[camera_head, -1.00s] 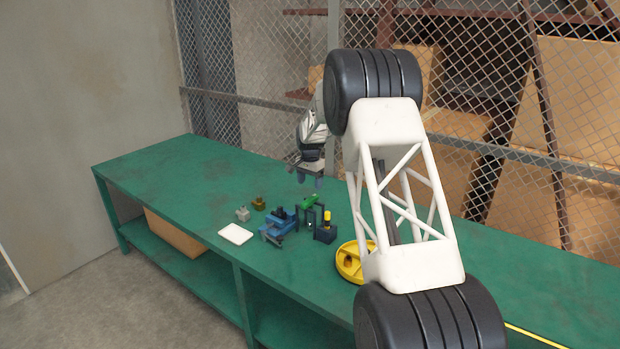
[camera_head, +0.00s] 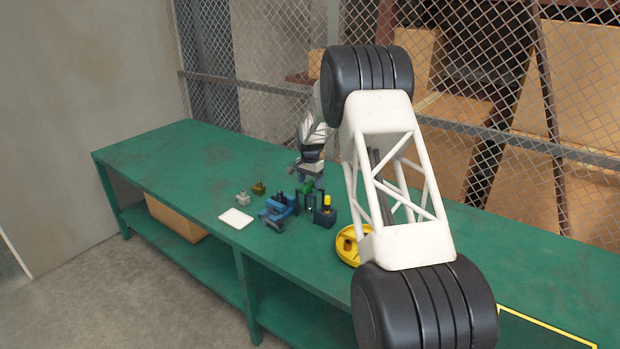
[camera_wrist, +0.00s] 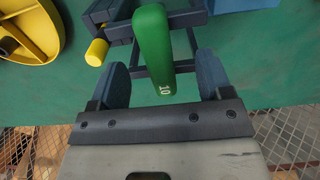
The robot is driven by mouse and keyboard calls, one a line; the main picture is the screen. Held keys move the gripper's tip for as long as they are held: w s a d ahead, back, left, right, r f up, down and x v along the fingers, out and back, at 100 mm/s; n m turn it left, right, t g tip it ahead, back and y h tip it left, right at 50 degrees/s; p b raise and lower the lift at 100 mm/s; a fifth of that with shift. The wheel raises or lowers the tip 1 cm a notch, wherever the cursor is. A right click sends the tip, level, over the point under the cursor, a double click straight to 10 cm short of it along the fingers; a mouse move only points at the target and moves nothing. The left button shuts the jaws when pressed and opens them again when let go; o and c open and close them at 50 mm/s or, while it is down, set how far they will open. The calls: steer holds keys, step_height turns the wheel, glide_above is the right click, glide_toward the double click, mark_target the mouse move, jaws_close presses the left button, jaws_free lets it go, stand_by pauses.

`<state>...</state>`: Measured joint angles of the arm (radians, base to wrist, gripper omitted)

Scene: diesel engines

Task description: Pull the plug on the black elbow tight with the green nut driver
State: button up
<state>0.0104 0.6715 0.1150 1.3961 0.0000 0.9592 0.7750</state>
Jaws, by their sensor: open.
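The green nut driver (camera_head: 308,187) rests in a dark blue stand (camera_head: 310,203) on the bench. In the wrist view its green handle (camera_wrist: 153,50), marked 10, points toward my gripper (camera_wrist: 162,75). My gripper's two dark fingers are open, one on each side of the handle's end, with gaps on both sides. In the head view my gripper (camera_head: 306,174) is just above and behind the driver. A blue vise-like fixture (camera_head: 279,208) stands left of the stand. I cannot make out the black elbow or its plug; the driver's tip is hidden.
A yellow-handled tool (camera_head: 327,202) stands in a dark block right of the stand. A white tray (camera_head: 236,218), a grey fitting (camera_head: 242,198) and a brass fitting (camera_head: 258,187) lie left. The bench's (camera_head: 150,165) far left is clear.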

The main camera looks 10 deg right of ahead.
mark_target(310, 183)
steer(key=shift+f, duration=0.3)
stand_by(0.5)
jaws_close()
stand_by(0.5)
steer(key=shift+r, duration=0.1)
step_height(310, 183, up, 16)
stand_by(1.9)
